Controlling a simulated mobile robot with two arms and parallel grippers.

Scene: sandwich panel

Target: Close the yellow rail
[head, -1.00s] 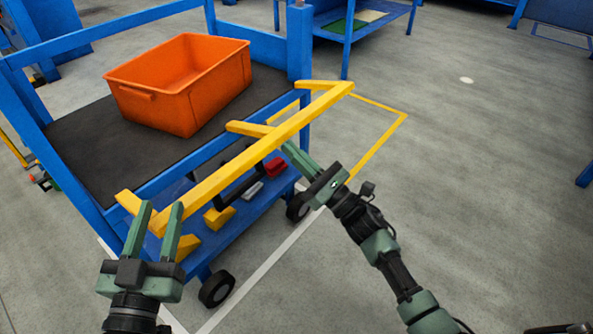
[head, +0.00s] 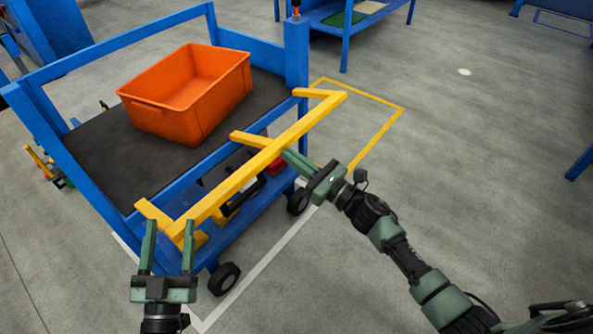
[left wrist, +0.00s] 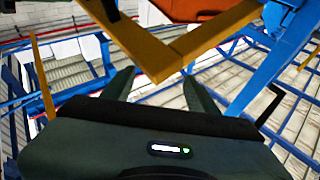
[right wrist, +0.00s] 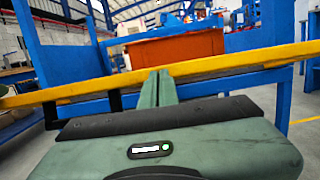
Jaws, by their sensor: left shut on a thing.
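The yellow rail (head: 245,183) stands out from the front of a blue cart (head: 297,58) on short yellow arms, with a gap to the cart's blue front beam. My left gripper (head: 168,227) is at the rail's near left corner, shut on it; in the left wrist view the rail's corner (left wrist: 165,65) shows between the fingers (left wrist: 160,85). My right gripper (head: 287,155) is at the outer side of the rail near its middle. In the right wrist view its fingers (right wrist: 158,75) are together, with the rail (right wrist: 100,90) running across at their tips. Whether they touch it is unclear.
An orange bin (head: 190,100) stands on the cart's dark top shelf (head: 95,165). The lower shelf holds small parts, partly hidden by the rail. A black wheel (head: 224,278) is near my left gripper. The grey floor on the right (head: 480,170) is open.

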